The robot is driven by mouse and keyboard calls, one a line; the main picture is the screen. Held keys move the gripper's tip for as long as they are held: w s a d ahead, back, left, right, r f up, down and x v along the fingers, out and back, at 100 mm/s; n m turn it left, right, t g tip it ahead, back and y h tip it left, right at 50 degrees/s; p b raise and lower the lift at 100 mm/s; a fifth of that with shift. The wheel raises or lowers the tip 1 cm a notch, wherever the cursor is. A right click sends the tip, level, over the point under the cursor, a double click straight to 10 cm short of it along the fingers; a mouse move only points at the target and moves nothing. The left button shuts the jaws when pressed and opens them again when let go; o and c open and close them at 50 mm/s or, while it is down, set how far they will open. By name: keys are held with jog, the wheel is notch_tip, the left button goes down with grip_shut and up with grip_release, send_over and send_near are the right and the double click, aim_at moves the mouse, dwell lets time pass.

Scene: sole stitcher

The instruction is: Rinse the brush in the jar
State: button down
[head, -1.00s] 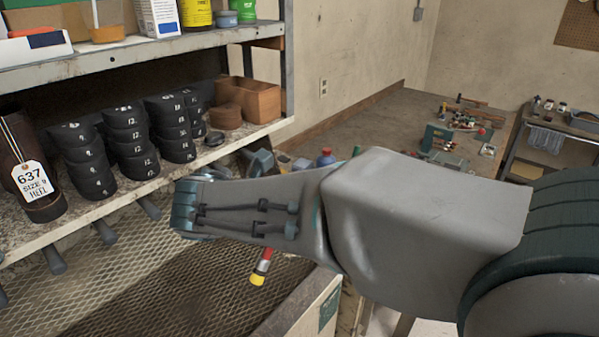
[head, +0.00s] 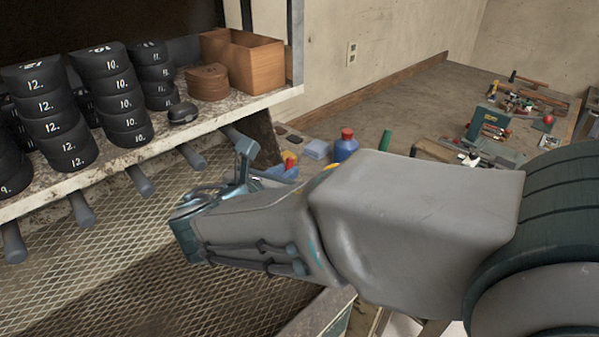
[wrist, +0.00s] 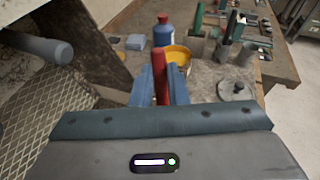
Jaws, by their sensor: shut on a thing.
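My gripper (wrist: 160,86) is shut on the brush, whose red handle (wrist: 160,62) stands up between the two blue fingers in the wrist view. The bristle end is hidden. In the head view my gripper (head: 266,166) is partly behind my arm, with a small red and yellow piece of the brush (head: 290,160) showing. Beyond the brush in the wrist view are a yellow round pot (wrist: 180,55) and grey cups (wrist: 221,52) on the bench. I cannot tell which vessel is the jar.
A blue bottle with a red cap (head: 346,145) stands on the bench (head: 395,105) behind. A grey lidded pot (wrist: 238,90) is at right in the wrist view. A shelf (head: 110,165) with black heel stacks and grey pegs below is at left.

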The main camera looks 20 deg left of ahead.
jog(key=shift+w+d+f+b, duration=0.1)
jog(key=shift+w+f+b, duration=0.3)
jog(key=shift+w+f, duration=0.35)
notch_tip(320, 180, down, 11)
jog(key=b, duration=0.8)
jog(key=shift+s+b, duration=0.2)
jog(key=shift+b, duration=0.1)
jog(key=shift+r+p, duration=4.05)
jog(key=shift+r, duration=0.8)
notch_tip(320, 180, up, 4)
jog(key=p, duration=0.3)
